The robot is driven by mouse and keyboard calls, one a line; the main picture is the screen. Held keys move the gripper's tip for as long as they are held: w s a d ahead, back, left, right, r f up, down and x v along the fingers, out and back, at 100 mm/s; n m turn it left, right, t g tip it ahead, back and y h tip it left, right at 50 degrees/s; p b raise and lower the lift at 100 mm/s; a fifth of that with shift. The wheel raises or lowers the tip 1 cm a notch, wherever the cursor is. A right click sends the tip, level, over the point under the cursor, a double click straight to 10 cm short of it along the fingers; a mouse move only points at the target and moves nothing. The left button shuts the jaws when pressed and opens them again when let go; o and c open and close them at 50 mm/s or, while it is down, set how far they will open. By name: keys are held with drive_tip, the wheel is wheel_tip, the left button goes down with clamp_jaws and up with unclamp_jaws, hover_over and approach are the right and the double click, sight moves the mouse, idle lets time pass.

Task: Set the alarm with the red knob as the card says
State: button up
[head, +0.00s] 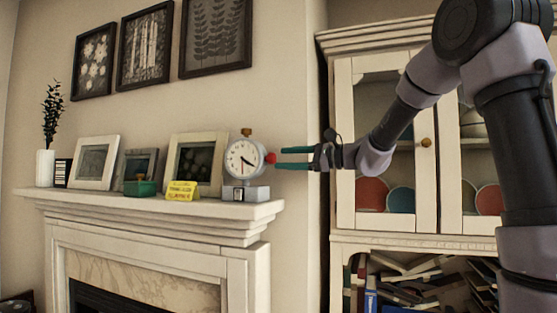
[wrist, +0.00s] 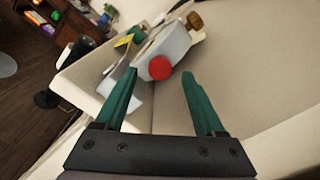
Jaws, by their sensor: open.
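The alarm clock (head: 243,158) stands on a grey block (head: 247,193) at the right end of the mantel. It has a white dial with dark hands and a thin red hand. Its red knob (head: 270,158) sticks out of the right side. A yellow card (head: 182,190) with writing too small to read stands left of it. My gripper (head: 293,157) is open, its green fingers pointing left at the knob. In the wrist view the red knob (wrist: 159,67) shows ahead of the two fingertips, near the middle of the gap, with nothing held.
A green box (head: 139,188), picture frames (head: 97,163) and a white vase (head: 45,168) stand along the mantel (head: 150,205). A cabinet with glass doors (head: 385,130) is on the right. The air between the clock and cabinet holds only my arm.

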drive_tip(key=v, duration=0.7)
drive_tip(key=shift+d, duration=0.25)
drive_tip(key=shift+s, duration=0.1)
drive_tip(key=s+d+f+n+g+h, duration=0.1)
drive_tip(key=s+d+f+n+h, duration=0.2)
drive_tip(key=s, duration=0.5)
drive_tip(key=s+d+f+n+g+h, duration=0.1)
drive_tip(key=s+f+n+h, duration=0.1)
drive_tip(key=s+f+h, duration=0.4)
drive_tip(key=s+d+f+n+t+h, duration=0.1)
drive_tip(key=s+d+f+n+h, duration=0.1)
drive_tip(key=d, duration=0.4)
drive_tip(key=s+d+f+n+t+h, duration=0.2)
drive_tip(key=s+d+f+h, duration=0.1)
drive_tip(key=s+d, duration=0.3)
drive_tip(key=shift+s+d+h, duration=0.2)
drive_tip(key=shift+s+h, duration=0.2)
drive_tip(key=shift+h, duration=0.1)
